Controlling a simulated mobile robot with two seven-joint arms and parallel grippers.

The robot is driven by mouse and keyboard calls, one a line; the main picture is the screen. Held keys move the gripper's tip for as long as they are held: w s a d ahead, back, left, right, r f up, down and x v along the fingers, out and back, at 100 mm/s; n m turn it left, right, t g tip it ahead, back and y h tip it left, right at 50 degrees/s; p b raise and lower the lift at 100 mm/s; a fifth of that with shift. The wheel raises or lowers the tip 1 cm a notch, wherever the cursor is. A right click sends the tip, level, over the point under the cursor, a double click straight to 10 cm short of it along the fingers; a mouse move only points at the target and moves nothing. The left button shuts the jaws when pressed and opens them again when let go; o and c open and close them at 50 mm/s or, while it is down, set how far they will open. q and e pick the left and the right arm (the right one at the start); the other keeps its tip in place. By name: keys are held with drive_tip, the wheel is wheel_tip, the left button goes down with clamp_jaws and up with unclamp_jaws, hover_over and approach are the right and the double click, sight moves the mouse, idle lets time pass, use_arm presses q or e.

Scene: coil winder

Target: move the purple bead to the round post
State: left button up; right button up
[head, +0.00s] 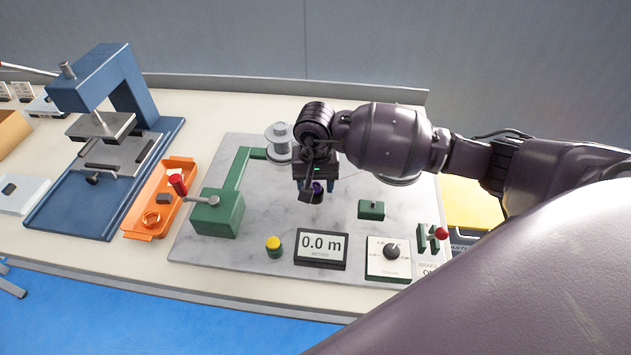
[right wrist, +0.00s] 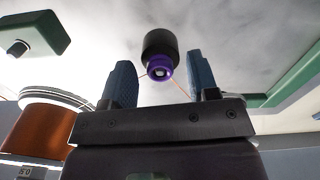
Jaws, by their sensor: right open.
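The purple bead (right wrist: 160,72) shows as a purple ring at the near end of a short dark cylinder (right wrist: 160,44) in the right wrist view. In the head view the purple bead (head: 318,187) is partly hidden by my right gripper (head: 316,184). My right gripper is open, its two blue-grey fingers on either side of the bead, with visible gaps in the right wrist view (right wrist: 160,78). I cannot tell for certain which part is the round post. A green block with a small peg (head: 371,208) stands to the right of the bead. My left gripper is not in view.
A marble-like plate (head: 265,210) carries a green bracket (head: 215,212), a spool (head: 279,138), a yellow button (head: 274,245), a "0.0 m" display (head: 321,246) and a knob panel (head: 388,258). An orange tray (head: 140,222) and a blue press (head: 130,75) stand left.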

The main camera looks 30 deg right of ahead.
wheel_tip(320, 180, up, 11)
idle(0.5)
drive_tip(key=shift+f, duration=0.1)
